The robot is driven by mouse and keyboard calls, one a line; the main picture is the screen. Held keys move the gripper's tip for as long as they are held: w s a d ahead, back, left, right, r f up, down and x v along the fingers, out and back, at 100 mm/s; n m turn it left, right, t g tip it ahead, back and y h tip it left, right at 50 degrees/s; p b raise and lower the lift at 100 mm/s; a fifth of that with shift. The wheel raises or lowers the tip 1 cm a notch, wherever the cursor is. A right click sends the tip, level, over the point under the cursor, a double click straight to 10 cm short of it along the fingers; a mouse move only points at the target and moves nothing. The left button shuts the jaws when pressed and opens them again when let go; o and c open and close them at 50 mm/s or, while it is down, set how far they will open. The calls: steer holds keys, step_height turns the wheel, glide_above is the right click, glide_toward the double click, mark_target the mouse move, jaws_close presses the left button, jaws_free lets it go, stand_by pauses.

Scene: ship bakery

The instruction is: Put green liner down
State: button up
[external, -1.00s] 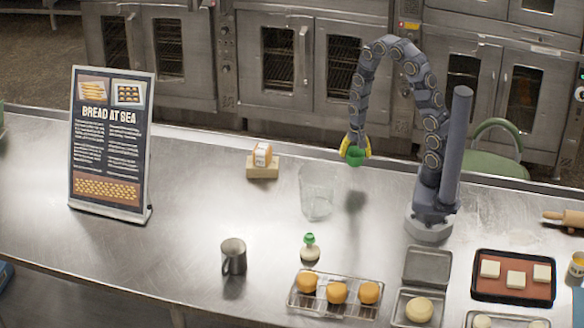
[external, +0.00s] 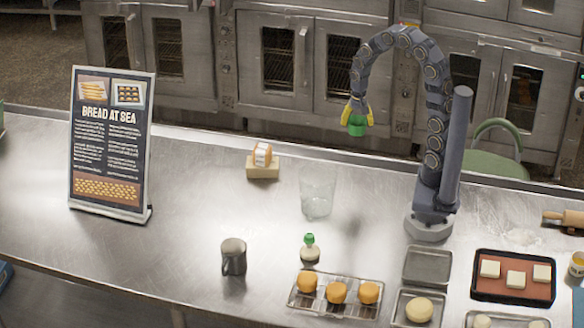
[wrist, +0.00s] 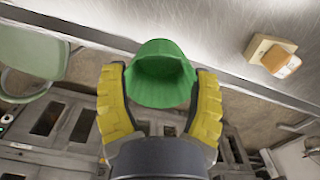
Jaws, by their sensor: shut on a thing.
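The green liner (external: 356,129) is a small cup shape. My gripper (external: 357,115) is shut on it, with one yellow finger on each side, and holds it in the air above the back of the steel counter. In the wrist view the liner (wrist: 160,75) sits between the fingertips of my gripper (wrist: 160,90), its hollow facing the camera.
A clear glass (external: 317,192) stands on the steel counter (external: 190,210) below and left of my gripper. A block with a labelled item (external: 262,165) is further left. A metal mug (external: 233,256), a green-capped bottle (external: 309,248) and a bun tray (external: 335,300) are nearer. Open counter lies left.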

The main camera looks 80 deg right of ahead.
steer(key=shift+w+r, duration=0.2)
steer(key=shift+r, duration=0.65)
steer(key=w+a+n, duration=0.3)
steer(key=w+a, duration=0.1)
steer(key=w, duration=0.4)
steer(key=n, duration=0.8)
glide_above(261, 237)
steer(key=shift+f, duration=0.2)
step_height(261, 237, down, 17)
steer(key=shift+d+f, duration=0.1)
steer(key=shift+f, duration=1.9)
steer(key=shift+f, duration=0.15)
steer(key=o, duration=0.7)
